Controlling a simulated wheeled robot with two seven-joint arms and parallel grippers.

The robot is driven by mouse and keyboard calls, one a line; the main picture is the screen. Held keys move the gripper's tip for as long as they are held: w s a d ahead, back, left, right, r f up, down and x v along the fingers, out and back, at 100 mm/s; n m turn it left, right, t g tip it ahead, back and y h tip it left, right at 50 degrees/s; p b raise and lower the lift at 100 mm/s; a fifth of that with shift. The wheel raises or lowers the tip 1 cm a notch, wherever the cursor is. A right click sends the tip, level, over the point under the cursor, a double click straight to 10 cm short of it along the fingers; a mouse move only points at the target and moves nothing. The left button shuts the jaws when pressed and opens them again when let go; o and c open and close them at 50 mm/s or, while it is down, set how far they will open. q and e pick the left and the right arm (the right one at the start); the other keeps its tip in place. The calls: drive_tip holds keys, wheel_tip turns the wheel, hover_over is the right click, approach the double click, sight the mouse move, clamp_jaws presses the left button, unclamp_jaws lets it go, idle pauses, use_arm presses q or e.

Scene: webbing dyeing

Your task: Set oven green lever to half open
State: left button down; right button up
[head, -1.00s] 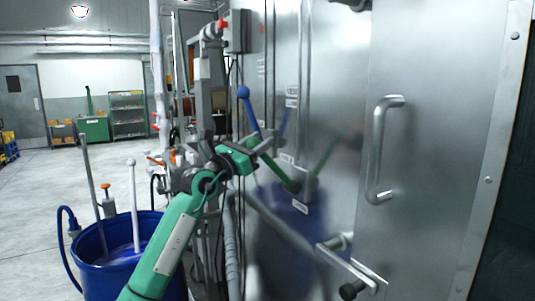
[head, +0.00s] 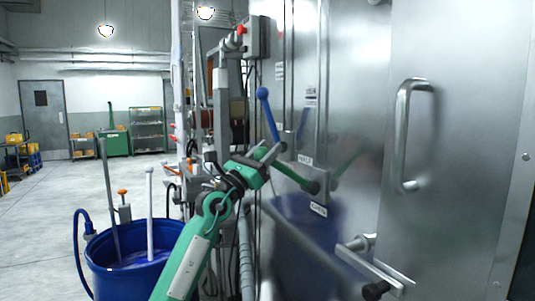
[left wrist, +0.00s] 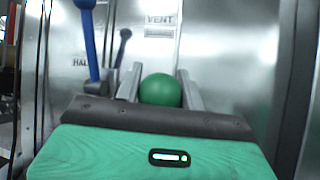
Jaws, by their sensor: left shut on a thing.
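The green lever (head: 294,176) is mounted on the steel oven front, its pivot at the right and its arm rising to the left at a slant. My left gripper (head: 268,155) is shut around the lever's knob end, which it hides in the head view. In the left wrist view the green ball knob (left wrist: 160,90) sits between my two fingers. The steel oven (head: 350,130) fills the right side of the head view. My right gripper is in neither view.
A blue-knobbed lever (head: 268,112) stands close above my left gripper. A door handle (head: 402,135) is to the right, with a latch bar (head: 372,268) below it. A blue tub (head: 130,278) with rods stands at the lower left. Open floor lies beyond.

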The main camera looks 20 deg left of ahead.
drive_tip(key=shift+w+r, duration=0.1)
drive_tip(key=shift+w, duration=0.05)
use_arm(q)
drive_tip(key=c, duration=0.9)
unclamp_jaws()
drive_tip(key=shift+f, duration=0.1)
drive_tip(key=shift+s+a+f, duration=0.1)
drive_tip(key=shift+s+f, duration=0.1)
drive_tip(key=shift+s, duration=0.1)
drive_tip(key=shift+b+v, duration=1.5)
drive_tip(key=shift+v, duration=5)
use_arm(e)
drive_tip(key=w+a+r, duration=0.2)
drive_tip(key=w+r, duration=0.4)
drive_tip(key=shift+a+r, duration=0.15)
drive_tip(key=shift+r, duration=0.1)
use_arm(q)
drive_tip(key=shift+w, duration=0.15)
